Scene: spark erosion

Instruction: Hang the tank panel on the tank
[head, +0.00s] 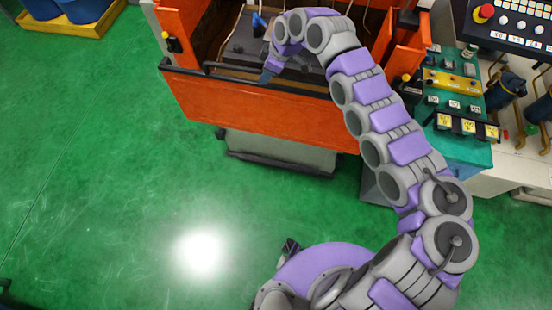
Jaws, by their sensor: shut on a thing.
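The tank panel (255,118) is a wide orange plate with a dark top edge and a black bar handle (228,73). It stands across the front of the orange tank (183,28), slightly tilted in the picture. Its left end reaches past the tank's left wall. I cannot tell whether it is hooked on or held just in front. My gripper (268,76) is at the right end of the handle, shut on it. The fingertips are small and partly hidden by the purple-grey wrist. My arm covers the panel's right end.
A grey base (280,150) shows below the panel. On the right are a teal bench (462,150) with yellow-labelled blocks and a control console (515,25) with a red button. Blue drums (85,8) stand on a yellow pallet at top left. The green floor (110,160) is clear at left.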

